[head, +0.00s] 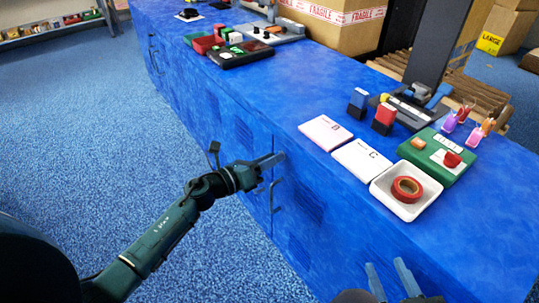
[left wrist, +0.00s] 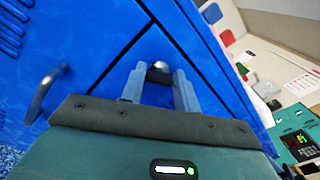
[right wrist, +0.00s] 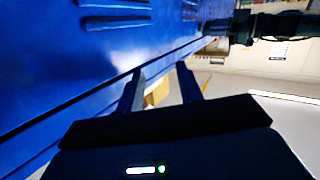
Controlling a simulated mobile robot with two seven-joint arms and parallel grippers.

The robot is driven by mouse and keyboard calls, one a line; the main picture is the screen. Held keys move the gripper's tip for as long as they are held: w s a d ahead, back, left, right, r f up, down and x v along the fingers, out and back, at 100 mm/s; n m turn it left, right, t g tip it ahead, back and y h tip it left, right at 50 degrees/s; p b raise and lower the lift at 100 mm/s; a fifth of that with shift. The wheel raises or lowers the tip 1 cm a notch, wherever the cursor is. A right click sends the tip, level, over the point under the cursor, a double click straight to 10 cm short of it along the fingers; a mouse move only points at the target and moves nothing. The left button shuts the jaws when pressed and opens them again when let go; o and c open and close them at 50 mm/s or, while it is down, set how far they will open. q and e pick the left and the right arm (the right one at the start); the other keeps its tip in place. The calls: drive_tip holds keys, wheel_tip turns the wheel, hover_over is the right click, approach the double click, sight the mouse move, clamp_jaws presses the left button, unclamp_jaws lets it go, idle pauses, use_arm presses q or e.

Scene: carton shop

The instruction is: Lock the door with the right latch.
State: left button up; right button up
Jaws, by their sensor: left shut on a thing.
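The blue cabinet door (head: 301,211) has a vent and a bar handle (head: 275,195); a metal bar handle (left wrist: 44,92) also shows in the left wrist view. My left gripper (head: 272,160) is at the cabinet front, just below the counter edge. In the left wrist view its fingers (left wrist: 158,88) are shut on a small dark latch knob with a silver top (left wrist: 160,66), by the seam at the door's top. The fingers hide the latch in the head view, so its turn is unclear. My right gripper (head: 390,281) is open and empty, low beside the cabinet front.
On the blue counter (head: 270,105) lie a pink card (head: 325,132), a white card (head: 361,160), a white tray (head: 420,213) with a red tape roll (head: 407,189), and a green box (head: 437,167). Cartons (head: 340,20) stand behind. The floor at left is clear.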

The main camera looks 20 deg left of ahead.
use_arm(q)
drive_tip(key=shift+w+a+f+n+p, duration=0.1)
drive_tip(key=shift+n+p, duration=2.35)
drive_tip(key=shift+n, duration=3.05)
use_arm(e)
drive_tip(key=shift+s+d+r+m+g+h, duration=0.2)
drive_tip(key=shift+s+d+r+m+g, duration=0.2)
drive_tip(key=shift+r, duration=0.3)
drive_tip(key=shift+s+d+r+m+g+h, duration=0.2)
drive_tip(key=shift+s+d+r+m+g, duration=0.15)
drive_tip(key=shift+r, duration=0.4)
use_arm(q)
drive_tip(key=o, duration=1)
drive_tip(key=p+v, duration=0.1)
drive_tip(key=v, duration=1.2)
use_arm(e)
drive_tip(key=shift+s+d+r+m, duration=0.1)
drive_tip(key=shift+d+r+m, duration=0.1)
drive_tip(key=shift+r, duration=0.2)
drive_tip(key=shift+s+d+r+m, duration=0.1)
drive_tip(key=shift+d+r+m, duration=0.05)
drive_tip(key=shift+r, duration=0.25)
